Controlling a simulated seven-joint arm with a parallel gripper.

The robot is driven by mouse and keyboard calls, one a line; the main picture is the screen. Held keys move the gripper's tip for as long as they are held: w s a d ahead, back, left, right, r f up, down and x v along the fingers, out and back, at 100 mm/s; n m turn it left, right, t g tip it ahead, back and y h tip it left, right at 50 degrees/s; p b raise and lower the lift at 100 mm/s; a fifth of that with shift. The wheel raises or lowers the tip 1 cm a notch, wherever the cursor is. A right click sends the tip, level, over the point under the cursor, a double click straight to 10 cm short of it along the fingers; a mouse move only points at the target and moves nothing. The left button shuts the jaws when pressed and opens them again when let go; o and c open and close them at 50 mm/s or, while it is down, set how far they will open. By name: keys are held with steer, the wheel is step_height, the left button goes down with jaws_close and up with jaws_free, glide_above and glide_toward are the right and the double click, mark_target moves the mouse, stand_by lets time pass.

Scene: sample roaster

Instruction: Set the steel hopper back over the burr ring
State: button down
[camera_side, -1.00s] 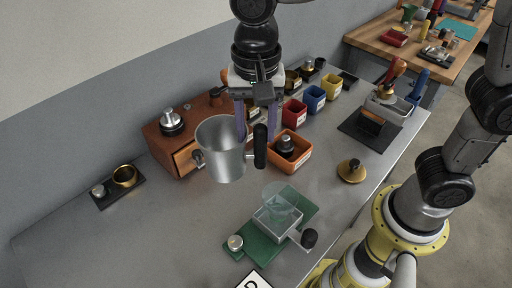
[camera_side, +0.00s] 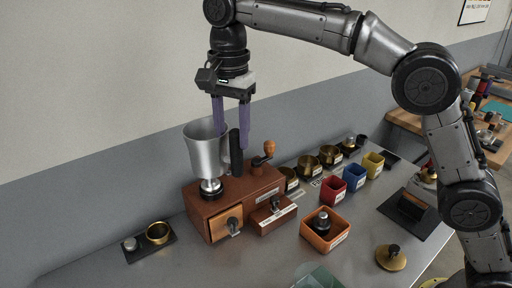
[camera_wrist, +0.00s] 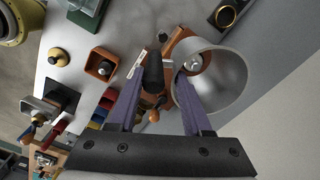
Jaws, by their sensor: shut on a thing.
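The steel hopper (camera_side: 203,153) is a silver tapered cup with a black handle (camera_side: 235,152). My gripper (camera_side: 231,138) is shut on it at the handle side, one finger inside the cup and the other outside. The hopper is upright over the wooden grinder (camera_side: 222,205). The silver burr ring (camera_side: 210,188) stands on the grinder's top, at the hopper's lower end. I cannot tell whether they touch. In the wrist view, the burr ring (camera_wrist: 194,62) shows through the hopper (camera_wrist: 230,82), near its left wall.
The grinder has a crank with a wooden knob (camera_side: 269,147) on top, right of the hopper. An orange tray (camera_side: 334,239), brass cups (camera_side: 308,166) and coloured bins (camera_side: 333,191) stand to the right. A brass ring on a dark plate (camera_side: 158,233) is at left.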

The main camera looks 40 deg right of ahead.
mark_target(227, 129)
steer(key=shift+m, duration=0.4)
steer(key=w+f, duration=0.2)
steer(key=w+d+f, duration=0.1)
steer(key=w+f, duration=0.1)
steer(key=shift+w+d, duration=0.15)
steer(key=shift+w, duration=0.25)
steer(key=shift+d+f, duration=0.15)
steer(key=shift+f, duration=0.05)
steer(key=shift+f, duration=2.9)
steer(key=shift+f, duration=1.1)
steer(key=shift+c, duration=1.3)
jaws_free()
steer(key=shift+f, duration=0.1)
